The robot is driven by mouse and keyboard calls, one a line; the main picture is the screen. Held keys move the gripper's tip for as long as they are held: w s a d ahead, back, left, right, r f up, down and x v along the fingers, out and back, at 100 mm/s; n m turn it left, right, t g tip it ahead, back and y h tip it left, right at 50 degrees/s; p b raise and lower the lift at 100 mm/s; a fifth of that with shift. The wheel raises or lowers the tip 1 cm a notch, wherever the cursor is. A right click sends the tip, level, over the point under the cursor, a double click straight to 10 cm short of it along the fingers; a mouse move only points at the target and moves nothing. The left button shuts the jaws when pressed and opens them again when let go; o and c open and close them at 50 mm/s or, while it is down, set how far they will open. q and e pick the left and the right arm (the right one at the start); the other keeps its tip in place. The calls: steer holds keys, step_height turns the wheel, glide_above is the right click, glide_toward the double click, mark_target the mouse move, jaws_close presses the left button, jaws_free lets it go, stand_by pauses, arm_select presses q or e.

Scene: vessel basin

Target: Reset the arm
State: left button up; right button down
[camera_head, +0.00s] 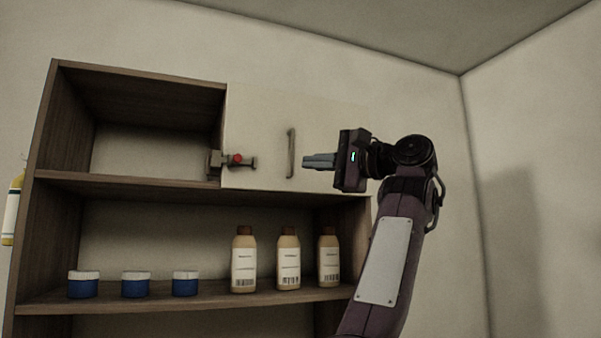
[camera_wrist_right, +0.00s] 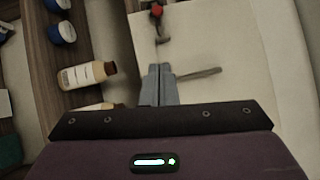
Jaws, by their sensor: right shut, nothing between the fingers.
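My right gripper (camera_head: 306,161) is raised in front of the white sliding door (camera_head: 262,115) of the upper shelf, just right of the door's vertical handle (camera_head: 291,152). Its fingers are shut together and hold nothing. In the right wrist view the shut fingertips (camera_wrist_right: 160,70) point toward the door, and the handle (camera_wrist_right: 200,76) shows beside them. Whether they touch the handle is hard to tell, but a small gap shows in the head view. My left gripper is not in view.
A latch with a red knob (camera_head: 237,159) sits at the door's left edge. The upper left compartment (camera_head: 150,150) is open and empty. Three blue jars (camera_head: 135,286) and three brown-capped bottles (camera_head: 289,262) stand on the shelf below. Free room lies right of the cabinet.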

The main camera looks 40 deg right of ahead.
steer(key=shift+w+a, duration=0.25)
steer(key=shift+a, duration=0.1)
steer(key=shift+d, duration=0.15)
